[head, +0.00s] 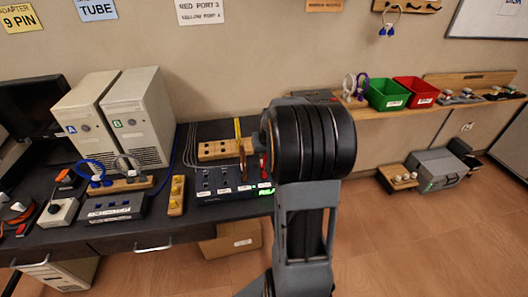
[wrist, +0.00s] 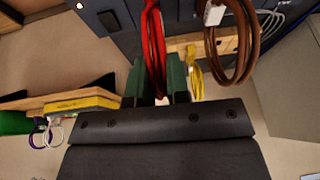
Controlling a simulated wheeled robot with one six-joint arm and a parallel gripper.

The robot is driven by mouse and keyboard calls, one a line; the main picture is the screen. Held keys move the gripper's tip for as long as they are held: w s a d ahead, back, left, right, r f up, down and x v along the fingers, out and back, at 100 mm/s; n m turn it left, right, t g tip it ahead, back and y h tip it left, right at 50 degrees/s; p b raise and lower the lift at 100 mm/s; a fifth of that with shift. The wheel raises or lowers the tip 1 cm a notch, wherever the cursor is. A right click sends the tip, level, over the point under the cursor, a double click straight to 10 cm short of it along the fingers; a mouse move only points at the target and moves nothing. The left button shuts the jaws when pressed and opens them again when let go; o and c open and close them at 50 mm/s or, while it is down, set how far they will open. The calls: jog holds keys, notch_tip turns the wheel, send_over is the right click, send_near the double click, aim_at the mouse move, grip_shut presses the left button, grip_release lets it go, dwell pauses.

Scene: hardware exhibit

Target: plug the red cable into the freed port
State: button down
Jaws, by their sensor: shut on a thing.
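In the wrist view my gripper (wrist: 158,84) has its green fingers closed on the red cable (wrist: 153,38), a looped bundle rising between them. In the head view my arm hides the fingers and most of the cable. A dark panel (head: 228,191) with small sockets and white labels lies on the bench, left of my arm, with a green light at its right end. Its edge also shows at the top of the wrist view (wrist: 110,22). Which port is free cannot be told; the red plug's tip is not clearly visible.
A brown cable loop (wrist: 238,50) and a yellow cable (wrist: 194,62) hang close right of my gripper. A wooden rack with holes (head: 215,151) stands behind the panel. Two towers (head: 140,115) stand left; green (head: 387,94) and red (head: 416,92) bins sit on the right shelf.

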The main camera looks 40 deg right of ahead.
jog(key=shift+c, duration=1.9)
grip_release()
jog(key=shift+r, duration=0.1)
jog(key=p+v, duration=0.4)
jog(key=v, duration=0.3)
jog(key=shift+r, duration=0.15)
jog(key=shift+s, duration=0.2)
